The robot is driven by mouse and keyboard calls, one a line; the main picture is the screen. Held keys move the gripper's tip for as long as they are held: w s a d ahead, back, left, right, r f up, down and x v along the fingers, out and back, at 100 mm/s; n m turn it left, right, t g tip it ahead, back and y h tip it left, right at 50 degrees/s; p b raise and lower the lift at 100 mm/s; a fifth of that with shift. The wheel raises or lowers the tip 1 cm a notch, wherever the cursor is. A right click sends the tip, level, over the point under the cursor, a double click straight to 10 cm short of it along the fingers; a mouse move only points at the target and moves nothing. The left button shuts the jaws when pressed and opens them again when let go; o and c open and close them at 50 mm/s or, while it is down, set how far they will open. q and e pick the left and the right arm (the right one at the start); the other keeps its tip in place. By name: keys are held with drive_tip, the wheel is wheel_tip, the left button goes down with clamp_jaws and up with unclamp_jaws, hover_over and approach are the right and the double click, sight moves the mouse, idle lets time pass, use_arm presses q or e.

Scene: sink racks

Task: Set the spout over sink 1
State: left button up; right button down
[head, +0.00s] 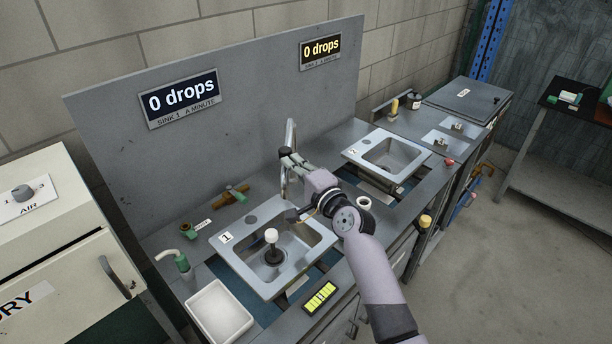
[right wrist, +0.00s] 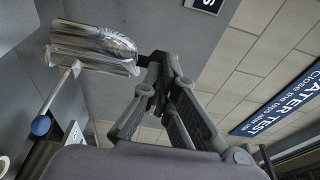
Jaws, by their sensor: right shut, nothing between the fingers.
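Sink 1 (head: 232,255) is the nearer steel basin, marked with a "1" label. A stopper-like thing with a white knob (head: 271,236) stands upright in it. The chrome spout (head: 290,130) rises between the two sinks, behind my right gripper (head: 284,153). Its exact heading is hard to tell in the head view. In the right wrist view the spout (right wrist: 95,48) shows large at upper left. My right gripper (right wrist: 153,62) is shut and empty, its fingertips close beside the spout; whether they touch is unclear. My right arm hides part of the counter. My left gripper is out of view.
A second sink (head: 416,158) lies farther right. Open floor lies at right.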

drive_tip(key=v, duration=1.2)
drive_tip(key=s+d+f+n+g+h, duration=0.2)
drive_tip(key=s+d+f+n+g, duration=0.15)
drive_tip(key=s+f, duration=0.35)
drive_tip(key=s+d+f+n+g+h, duration=0.2)
drive_tip(key=s+d+f+n, duration=0.2)
drive_tip(key=s+f, duration=0.3)
drive_tip(key=s+d+f+n+g+h, duration=0.3)
drive_tip(key=s+d, duration=0.3)
drive_tip(key=s, duration=0.3)
drive_tip(key=s+d+f+n+g+h, duration=0.2)
drive_tip(key=s+d+f+g+h, duration=0.1)
drive_tip(key=s+d, duration=0.55)
drive_tip(key=s+a+f+b, duration=0.1)
drive_tip(key=s+f+b, duration=0.1)
drive_tip(key=f, duration=1.3)
drive_tip(key=s+a+f+b, duration=0.1)
drive_tip(key=f+b, duration=0.1)
drive_tip(key=f, duration=1.3)
drive_tip(key=s+d+f+g+b, duration=0.2)
drive_tip(key=s+d+f+b, duration=0.1)
drive_tip(key=s+f, duration=1.4)
wheel_tip(320, 180, down, 3)
drive_tip(key=shift+d+r+n+h, duration=0.15)
drive_tip(key=shift+d+n+h, duration=0.05)
drive_tip(key=shift+n+h, duration=0.15)
